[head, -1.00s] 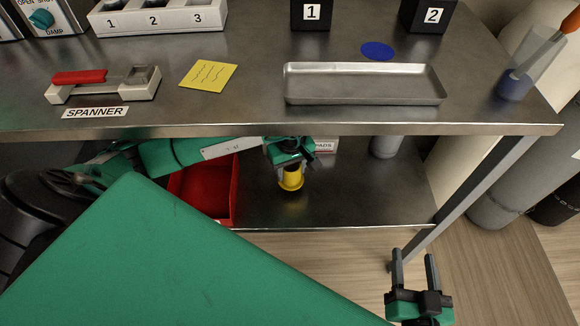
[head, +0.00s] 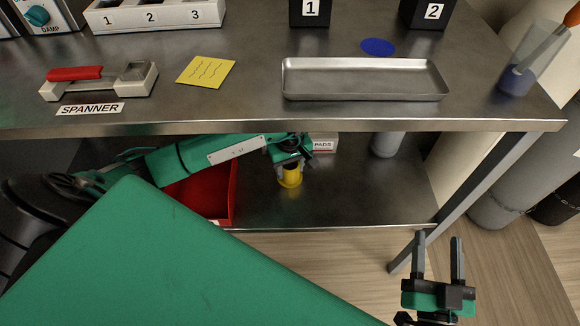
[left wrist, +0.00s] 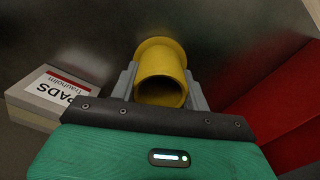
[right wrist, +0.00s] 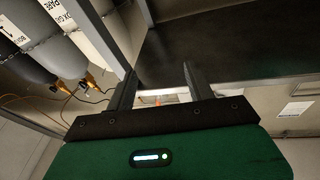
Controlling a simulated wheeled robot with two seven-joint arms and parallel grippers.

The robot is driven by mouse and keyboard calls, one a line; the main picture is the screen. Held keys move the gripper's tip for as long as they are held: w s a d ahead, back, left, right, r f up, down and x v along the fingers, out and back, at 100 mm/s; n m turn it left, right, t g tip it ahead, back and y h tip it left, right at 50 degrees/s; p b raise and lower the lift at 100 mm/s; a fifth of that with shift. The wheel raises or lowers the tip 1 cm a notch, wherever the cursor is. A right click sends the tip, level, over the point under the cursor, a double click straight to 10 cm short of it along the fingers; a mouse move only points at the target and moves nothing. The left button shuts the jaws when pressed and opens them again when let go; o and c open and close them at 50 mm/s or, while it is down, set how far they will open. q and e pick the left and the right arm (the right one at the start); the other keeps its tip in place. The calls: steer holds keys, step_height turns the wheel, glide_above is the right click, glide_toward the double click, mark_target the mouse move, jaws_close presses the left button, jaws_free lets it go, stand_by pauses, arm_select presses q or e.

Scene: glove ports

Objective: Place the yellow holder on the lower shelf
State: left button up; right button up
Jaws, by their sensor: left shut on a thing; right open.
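The yellow holder (head: 290,177) is a short hollow cylinder with a wider flange. It is upright at the lower shelf (head: 340,195), under the workbench top. My left gripper (head: 291,161) reaches in under the top and is shut on the holder. In the left wrist view the holder (left wrist: 162,75) sits between the two grey fingers, its open end toward the camera and its flange at the shelf surface; whether it bears on the shelf I cannot tell. My right gripper (head: 438,258) is open and empty, in front of the bench's right leg. It also shows in the right wrist view (right wrist: 158,88).
A red bin (head: 233,195) stands left of the holder on the lower shelf. A box marked PADS (head: 323,144) and a grey cylinder (head: 387,145) are behind it. The shelf's right part is clear. The bench top's front edge (head: 300,127) overhangs my left arm.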

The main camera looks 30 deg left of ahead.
arm_select(q)
steer(key=o, duration=1)
